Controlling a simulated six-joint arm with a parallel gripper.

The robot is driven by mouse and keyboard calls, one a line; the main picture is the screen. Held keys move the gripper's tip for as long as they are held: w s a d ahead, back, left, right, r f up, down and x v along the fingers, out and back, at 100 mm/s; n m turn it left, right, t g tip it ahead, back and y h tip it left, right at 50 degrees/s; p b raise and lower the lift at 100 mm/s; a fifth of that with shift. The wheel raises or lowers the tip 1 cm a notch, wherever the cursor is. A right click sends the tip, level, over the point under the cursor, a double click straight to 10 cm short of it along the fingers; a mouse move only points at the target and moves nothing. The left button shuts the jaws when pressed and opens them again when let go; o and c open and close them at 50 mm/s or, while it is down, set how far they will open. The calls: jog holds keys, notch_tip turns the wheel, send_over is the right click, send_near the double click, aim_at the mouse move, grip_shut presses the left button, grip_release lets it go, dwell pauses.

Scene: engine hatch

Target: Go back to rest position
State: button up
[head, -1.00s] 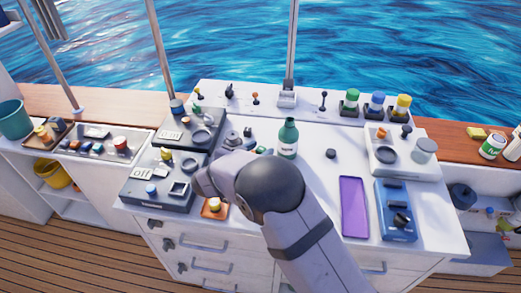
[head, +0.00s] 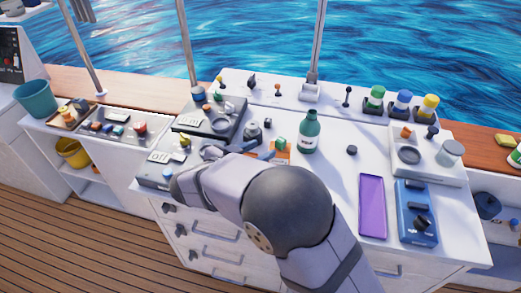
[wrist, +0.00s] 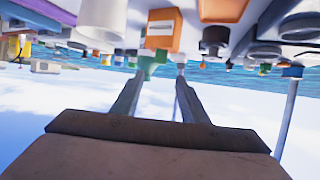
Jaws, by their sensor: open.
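My gripper (wrist: 161,72) is open and empty in the wrist view, its two fingers apart and pointing toward the console. In the head view my arm bends over the left part of the white console (head: 335,190), and the fingers show only partly beyond the wrist. A green knob on an orange plate (head: 281,152) is close to the fingers in the head view; I cannot tell whether they touch. In the wrist view, which looks upside down, an orange block (wrist: 163,29) lies beyond the fingers.
A green bottle (head: 308,133) stands right of the gripper. A purple tablet (head: 371,205) and a blue device (head: 416,218) lie farther right. Panels with knobs and dials (head: 200,122) crowd the left. Levers (head: 347,95) line the back. Drawers (head: 215,253) are below the front edge.

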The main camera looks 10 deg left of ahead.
jog(key=shift+w, duration=0.15)
jog(key=w+r+n+g+y+p, duration=0.1)
jog(key=w+r+n+y+p, duration=0.2)
jog(key=y, duration=0.4)
jog(key=s+d+f+g+b, duration=0.1)
jog(key=s+d+f+g, duration=0.3)
jog(key=s+d, duration=0.4)
jog(key=s+d+f+n+g+h+b, duration=0.1)
jog(key=s+d+f+g, duration=0.2)
jog(key=s+d, duration=0.5)
jog(key=s+d+f+g+h+b, duration=0.1)
jog(key=s+d+f+g, duration=0.3)
jog(key=s+d, duration=0.4)
jog(key=d+f, duration=0.1)
jog(key=d, duration=0.4)
jog(key=shift+s+d+g, duration=0.25)
jog(key=shift+s+g, duration=0.05)
jog(key=shift+s, duration=0.1)
